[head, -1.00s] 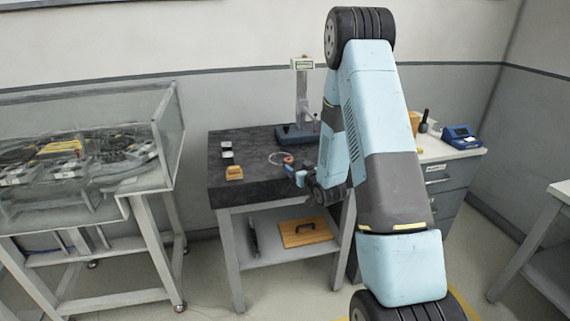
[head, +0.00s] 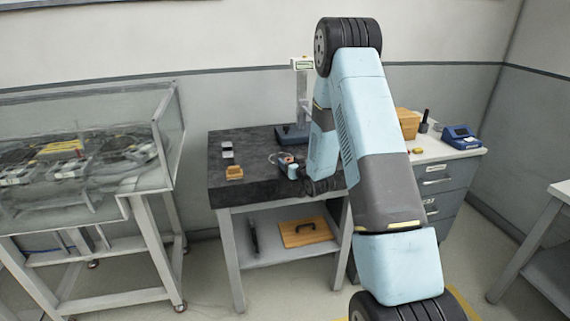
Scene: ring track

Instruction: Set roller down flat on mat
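My gripper (head: 287,168) is small in the head view, low over the right part of the dark stone-topped table (head: 255,180). My arm covers part of that area. Whether its fingers are open or shut is too small to tell. A small reddish bit and a pale curved ring-like piece (head: 273,157) show right beside the gripper. I cannot make out for certain a roller or a mat; either may be hidden behind my arm or gripper.
On the table are an orange-brown block (head: 234,173) and small grey-white blocks (head: 227,150) at left, and a column-stand instrument (head: 302,95) at the back. A side cabinet (head: 455,152) holds a wooden box (head: 408,122) and a blue device (head: 460,136). A glass-walled case (head: 170,130) stands left.

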